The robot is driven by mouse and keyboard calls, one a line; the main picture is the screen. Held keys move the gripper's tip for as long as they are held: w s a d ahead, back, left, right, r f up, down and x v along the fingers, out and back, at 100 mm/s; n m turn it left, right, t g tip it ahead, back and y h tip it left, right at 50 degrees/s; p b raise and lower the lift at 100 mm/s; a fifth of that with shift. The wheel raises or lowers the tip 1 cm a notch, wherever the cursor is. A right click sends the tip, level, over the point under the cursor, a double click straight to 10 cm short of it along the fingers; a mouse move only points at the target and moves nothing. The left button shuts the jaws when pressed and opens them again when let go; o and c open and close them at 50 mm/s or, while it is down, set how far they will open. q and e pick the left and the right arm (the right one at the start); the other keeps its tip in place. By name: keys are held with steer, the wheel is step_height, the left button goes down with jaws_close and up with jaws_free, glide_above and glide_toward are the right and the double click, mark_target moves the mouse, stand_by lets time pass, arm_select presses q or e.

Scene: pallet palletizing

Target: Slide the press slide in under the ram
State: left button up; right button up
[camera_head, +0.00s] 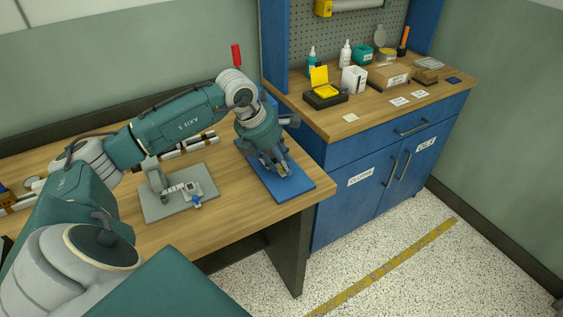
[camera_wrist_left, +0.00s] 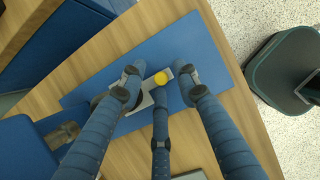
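The press stands on a grey base plate (camera_head: 158,208) on the wooden table, with a grey upright (camera_head: 155,178). A light slide piece (camera_head: 180,189) with a blue knob (camera_head: 197,203) lies at its foot; I cannot tell how far under the ram it is. My left gripper (camera_head: 277,166) is away to the right, low over a blue mat (camera_head: 300,184). In the left wrist view its fingers (camera_wrist_left: 160,92) are spread above the mat, around a grey metal part (camera_wrist_left: 147,103) with a yellow disc (camera_wrist_left: 161,78). Contact cannot be told. My right gripper is out of view.
A row of small parts (camera_head: 185,147) lies behind the press. Bare wood lies between press and mat.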

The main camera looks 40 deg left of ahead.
arm_select(q)
steer(key=v, duration=1.2)
steer(key=shift+d, duration=0.15)
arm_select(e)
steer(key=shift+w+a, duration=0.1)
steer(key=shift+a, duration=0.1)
